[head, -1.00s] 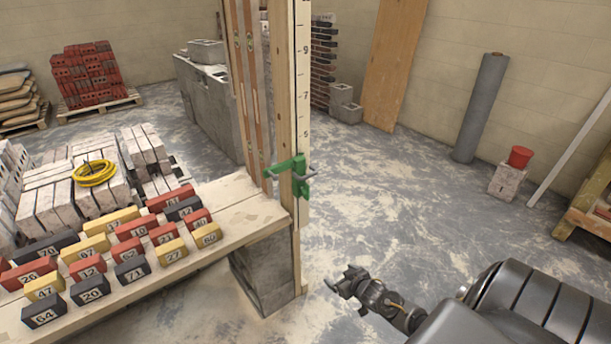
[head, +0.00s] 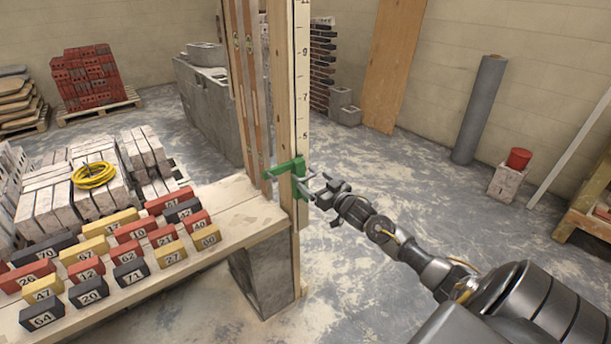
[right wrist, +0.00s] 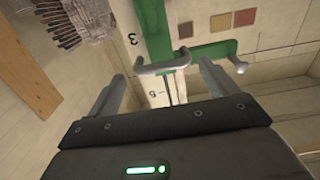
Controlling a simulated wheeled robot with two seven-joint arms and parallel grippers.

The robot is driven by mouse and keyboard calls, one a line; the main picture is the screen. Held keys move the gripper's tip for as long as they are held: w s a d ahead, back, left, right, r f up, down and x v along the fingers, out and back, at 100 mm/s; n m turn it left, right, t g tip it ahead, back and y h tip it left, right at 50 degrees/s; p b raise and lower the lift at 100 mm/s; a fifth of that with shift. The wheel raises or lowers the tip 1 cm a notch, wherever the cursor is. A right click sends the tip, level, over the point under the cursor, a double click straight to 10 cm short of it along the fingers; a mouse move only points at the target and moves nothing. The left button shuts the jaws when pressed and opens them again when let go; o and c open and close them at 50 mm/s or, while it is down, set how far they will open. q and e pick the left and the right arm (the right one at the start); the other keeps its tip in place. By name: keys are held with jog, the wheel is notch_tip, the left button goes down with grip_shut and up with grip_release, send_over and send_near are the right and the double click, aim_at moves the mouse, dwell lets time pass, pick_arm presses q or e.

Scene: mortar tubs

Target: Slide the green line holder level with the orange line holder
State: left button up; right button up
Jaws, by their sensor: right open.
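The green line holder (head: 284,172) is on the upright wooden post with the numbered scale (head: 302,70), a little below the 5 mark. A grey handle sticks out on its right side. My right gripper (head: 326,188) is open at that handle. In the right wrist view the green holder (right wrist: 155,32) fills the upper middle, and its grey handle (right wrist: 163,66) lies between the tips of my open right gripper (right wrist: 160,80). I cannot tell whether the fingers touch it. I see no orange line holder in these views. My left gripper is not in view.
A plank bench (head: 225,210) with several numbered blocks stands left of the post, on a grey block (head: 262,275). The floor between is clear.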

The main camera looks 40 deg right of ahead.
aim_at(306, 185)
jog(key=w, duration=0.6)
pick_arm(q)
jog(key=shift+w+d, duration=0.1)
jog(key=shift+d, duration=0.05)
